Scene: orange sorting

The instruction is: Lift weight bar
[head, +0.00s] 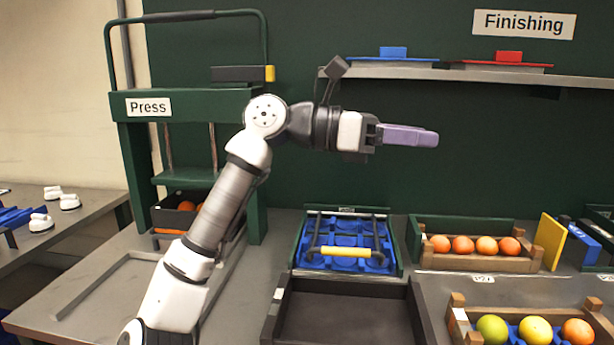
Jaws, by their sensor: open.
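A dark bar with a yellow grip (346,251) lies across a blue compartment tray (317,261) in a dark green frame at the middle of the bench; it looks like the weight bar. My gripper (430,138) is raised well above and to the right of the bar, with its purple fingers pointing right. It is open and holds nothing visible. The fingers overlap in this view, so the gap between them is hidden.
An empty dark tray (347,318) lies in front. At left stands the green press (190,107), with a crate of oranges (172,219) inside. Wooden crates of fruit (475,264) (462,326) are at right. A shelf (480,76) runs along the back wall.

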